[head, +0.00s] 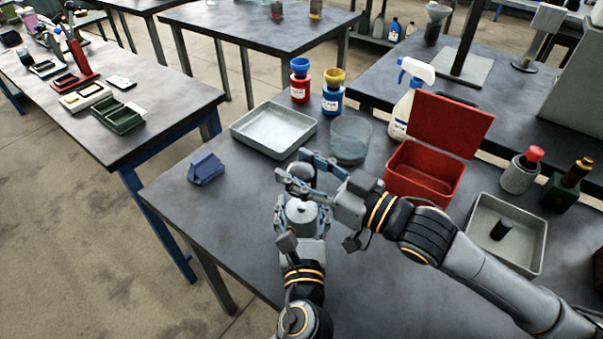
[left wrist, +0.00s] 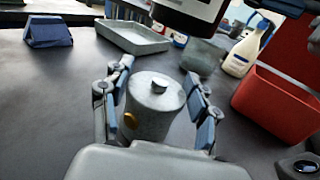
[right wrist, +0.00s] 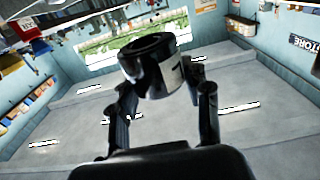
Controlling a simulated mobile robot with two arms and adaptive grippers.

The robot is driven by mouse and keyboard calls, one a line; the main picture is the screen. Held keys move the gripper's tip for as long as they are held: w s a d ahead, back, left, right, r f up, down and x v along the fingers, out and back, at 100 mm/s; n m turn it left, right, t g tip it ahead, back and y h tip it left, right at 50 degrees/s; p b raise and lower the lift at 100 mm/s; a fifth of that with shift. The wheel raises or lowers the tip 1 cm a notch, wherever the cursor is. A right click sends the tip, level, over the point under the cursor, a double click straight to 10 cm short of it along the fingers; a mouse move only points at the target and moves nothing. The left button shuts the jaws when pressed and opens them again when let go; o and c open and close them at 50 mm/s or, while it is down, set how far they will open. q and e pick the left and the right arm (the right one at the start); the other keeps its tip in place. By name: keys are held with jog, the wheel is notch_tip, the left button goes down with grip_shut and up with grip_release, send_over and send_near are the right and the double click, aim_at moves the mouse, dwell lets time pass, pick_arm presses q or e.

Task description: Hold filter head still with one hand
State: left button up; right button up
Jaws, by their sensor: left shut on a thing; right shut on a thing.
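The grey metal filter head (left wrist: 152,105), a short round body with a small stub on top and a brass fitting on its side, is between the fingers of my left gripper (head: 299,208), which is shut on it low over the table. A black canister with a pale label (right wrist: 155,68), which looks like a filter, is held in my right gripper (head: 305,172), shut on it. In the left wrist view the canister (left wrist: 190,10) hangs above and beyond the filter head, apart from it. In the head view the right fingers hide most of it.
A blue folded cloth (head: 206,168) lies at left. A metal tray (head: 240,134), glass bowl (head: 351,138), spray bottle (head: 403,108) and open red box (head: 428,187) stand behind. A second tray (head: 536,236) holds a dark cylinder (head: 501,230) at right. The table's front left is clear.

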pick_arm(q)
jog(key=o, duration=1.8)
jog(key=shift+c, duration=0.2)
jog(key=shift+s, duration=0.1)
jog(key=s, duration=1.2)
jog(key=shift+d, duration=0.2)
jog(key=shift+w, duration=0.1)
